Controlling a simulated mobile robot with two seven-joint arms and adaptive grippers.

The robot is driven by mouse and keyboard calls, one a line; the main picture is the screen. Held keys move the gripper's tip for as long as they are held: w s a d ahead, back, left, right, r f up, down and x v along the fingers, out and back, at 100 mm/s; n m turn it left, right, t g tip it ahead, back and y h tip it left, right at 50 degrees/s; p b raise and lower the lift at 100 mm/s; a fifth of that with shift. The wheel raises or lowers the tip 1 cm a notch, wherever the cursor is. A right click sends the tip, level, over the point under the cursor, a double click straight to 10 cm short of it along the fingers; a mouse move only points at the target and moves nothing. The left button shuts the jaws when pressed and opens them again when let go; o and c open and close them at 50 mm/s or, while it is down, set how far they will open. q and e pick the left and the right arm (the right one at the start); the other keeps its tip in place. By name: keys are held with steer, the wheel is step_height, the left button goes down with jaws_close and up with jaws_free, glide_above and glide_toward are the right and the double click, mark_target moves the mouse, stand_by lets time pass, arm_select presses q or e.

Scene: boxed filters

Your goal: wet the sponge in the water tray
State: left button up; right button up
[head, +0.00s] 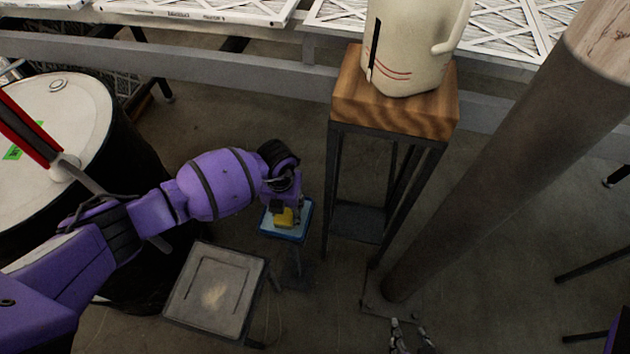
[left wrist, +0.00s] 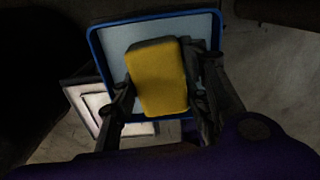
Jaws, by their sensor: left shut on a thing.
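The yellow sponge (head: 284,218) is held between the fingers of my left gripper (head: 287,211). In the left wrist view the sponge (left wrist: 160,82) sits upright between the two dark fingers. The blue-rimmed water tray (head: 270,231) lies directly beneath it, and the tray also fills the background behind the sponge in the left wrist view (left wrist: 117,38). The sponge is within the tray's outline; whether it touches the water or the tray floor I cannot tell. My right gripper (head: 411,340) shows at the bottom edge of the head view, its fingers apart and empty.
A square metal-topped stand (head: 214,290) is left of the tray. A tall stand with a wooden top (head: 350,105) bears a cream jug (head: 412,50). A black drum with a pale lid (head: 85,105) stands at left. A thick grey post (head: 480,180) rises at right.

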arm_select(q)
steer(key=shift+s+f, duration=0.15)
arm_select(e)
steer(key=shift+w, duration=0.1)
arm_select(q)
steer(key=shift+r+p, duration=0.3)
steer(key=shift+r, duration=0.25)
steer(key=shift+r+p, duration=0.7)
steer(key=shift+r, duration=0.55)
steer(key=shift+r+p, duration=1)
steer(key=shift+r, duration=0.85)
arm_select(e)
steer(key=w+r+t, duration=0.1)
steer(key=w+r, duration=0.4)
steer(key=r, duration=0.2)
arm_select(q)
steer(key=shift+f, duration=0.1)
arm_select(e)
steer(key=shift+w+a+t, duration=0.1)
steer(key=shift+w+t, duration=0.15)
steer(key=shift+t, duration=0.05)
